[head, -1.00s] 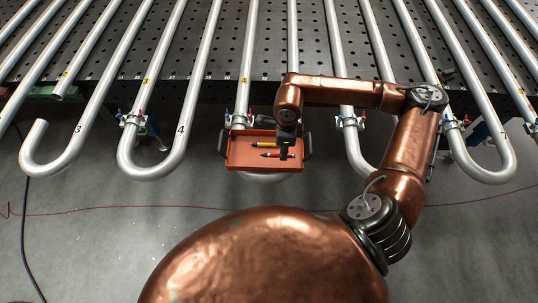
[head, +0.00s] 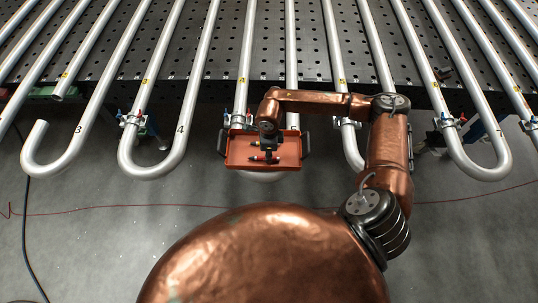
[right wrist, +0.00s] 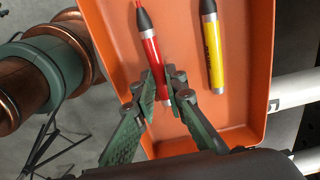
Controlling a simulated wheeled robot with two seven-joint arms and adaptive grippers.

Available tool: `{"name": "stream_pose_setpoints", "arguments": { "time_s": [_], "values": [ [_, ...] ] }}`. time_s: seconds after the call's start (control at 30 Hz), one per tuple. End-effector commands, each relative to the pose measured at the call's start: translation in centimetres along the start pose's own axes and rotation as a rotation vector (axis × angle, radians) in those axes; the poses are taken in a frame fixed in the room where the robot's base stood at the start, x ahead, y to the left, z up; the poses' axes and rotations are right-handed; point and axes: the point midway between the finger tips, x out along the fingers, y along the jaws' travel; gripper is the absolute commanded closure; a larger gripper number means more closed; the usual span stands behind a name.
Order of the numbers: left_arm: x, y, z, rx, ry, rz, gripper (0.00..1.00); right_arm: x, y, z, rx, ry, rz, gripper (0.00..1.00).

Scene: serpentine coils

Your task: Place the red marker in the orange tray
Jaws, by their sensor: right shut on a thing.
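The orange tray (head: 289,153) has dark handles at its sides and sits at the table's front edge in the head view. The red marker (head: 258,158) is at the tray, partly covered by my right gripper (head: 266,156). In the right wrist view the red marker (right wrist: 152,52) runs between the green fingers of my right gripper (right wrist: 166,92), which is shut on it over the tray floor (right wrist: 241,95). I cannot tell whether the marker touches the tray floor. My left gripper is not in view.
A yellow marker (right wrist: 213,50) lies in the tray to the right of the red one in the right wrist view. Bent metal pipes (head: 150,170) flank the tray. A perforated dark table (head: 265,60) lies behind. The floor in front is mostly clear.

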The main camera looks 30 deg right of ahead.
Motion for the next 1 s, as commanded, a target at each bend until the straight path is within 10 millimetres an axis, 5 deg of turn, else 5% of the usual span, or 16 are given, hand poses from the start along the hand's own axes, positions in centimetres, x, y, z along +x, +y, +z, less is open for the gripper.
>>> {"name": "stream_pose_setpoints", "arguments": {
  "time_s": [0.13,0.17,0.4,0.8,1.0],
  "values": [
    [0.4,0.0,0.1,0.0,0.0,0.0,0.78,0.4,0.0,0.0,0.0,0.0,0.0,1.0],
    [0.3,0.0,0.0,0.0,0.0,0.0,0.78,0.3,0.0,0.0,0.0,0.0,0.0,0.87],
    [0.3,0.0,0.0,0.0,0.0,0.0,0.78,0.2,0.0,0.0,0.0,0.0,0.0,0.71],
    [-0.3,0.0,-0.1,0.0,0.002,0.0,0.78,0.0,-0.1,0.0,0.0,-0.001,-0.002,0.71],
    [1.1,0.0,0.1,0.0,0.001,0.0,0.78,-3.1,0.2,-0.3,-0.001,-0.001,-0.005,0.71]
  ]
}}
